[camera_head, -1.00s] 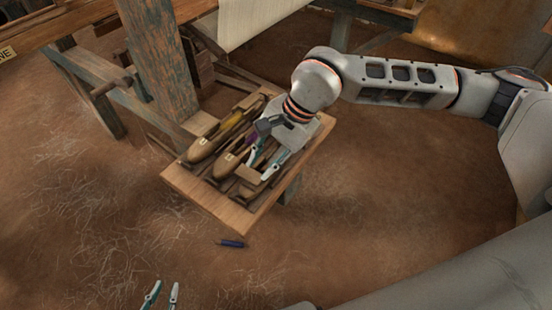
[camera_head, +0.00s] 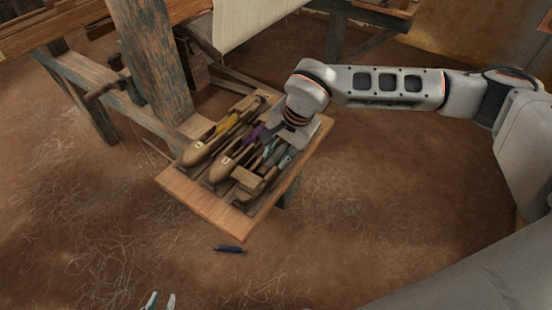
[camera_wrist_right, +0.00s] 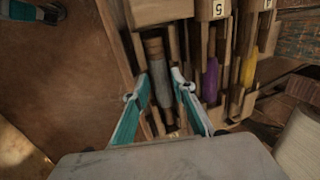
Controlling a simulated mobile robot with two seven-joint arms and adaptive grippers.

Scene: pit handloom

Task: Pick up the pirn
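A pirn with a wooden head and grey winding (camera_wrist_right: 160,75) lies in a wooden slot in the right wrist view. My right gripper (camera_wrist_right: 155,88) is open, with one teal-and-white finger on each side of this pirn and visible gaps between. In the head view the right gripper (camera_head: 277,156) is low over the right part of the shuttle board. A purple pirn (camera_wrist_right: 210,80) and a yellow pirn (camera_wrist_right: 249,68) sit in shuttles to the right in the wrist view. My left gripper (camera_head: 160,301) shows only its two separated fingertips at the bottom edge of the head view.
The wooden board (camera_head: 205,208) holds the shuttles side by side. A dark blue piece (camera_head: 229,249) lies on the earth floor in front. A loom post (camera_head: 155,70) stands behind left, with white cloth (camera_head: 245,20) beyond. The floor right of the board is clear.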

